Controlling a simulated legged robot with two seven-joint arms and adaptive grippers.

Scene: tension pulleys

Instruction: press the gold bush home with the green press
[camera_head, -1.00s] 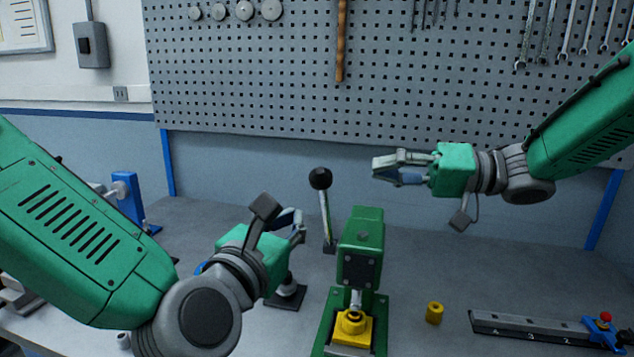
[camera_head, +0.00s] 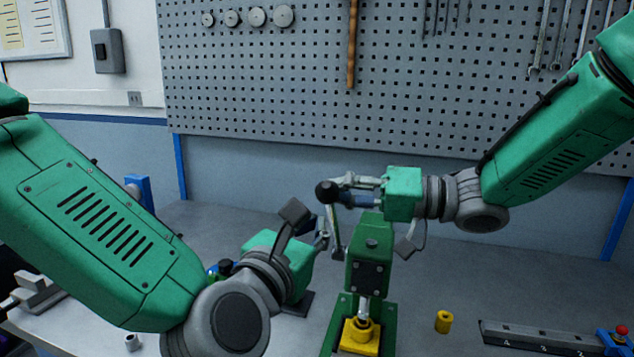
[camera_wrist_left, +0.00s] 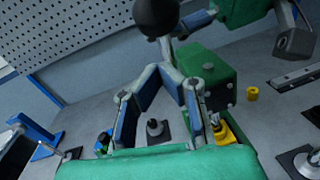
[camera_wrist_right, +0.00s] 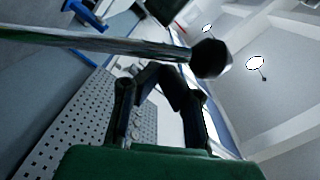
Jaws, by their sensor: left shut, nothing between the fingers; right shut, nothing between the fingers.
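The green press (camera_head: 368,255) stands at the front centre of the bench. Its lever, with a black knob (camera_head: 327,192), rises at its left. A yellow part (camera_head: 361,335) with a round collar sits under the ram; I cannot tell bush from holder there. A separate gold bush (camera_head: 443,322) stands on the bench to the right. My right gripper (camera_head: 342,190) is shut and empty, its fingertips at the knob in the head view; contact is unclear. The knob (camera_wrist_right: 210,58) and rod cross the right wrist view. My left gripper (camera_head: 323,242) is shut and empty, left of the press.
A grey rail with numbers (camera_head: 540,338) and a blue clamp with a red knob lie at the right. A black-based post (camera_wrist_left: 155,130) stands left of the press. A pegboard (camera_head: 270,80) with hanging tools backs the bench. The bench behind the right rail is clear.

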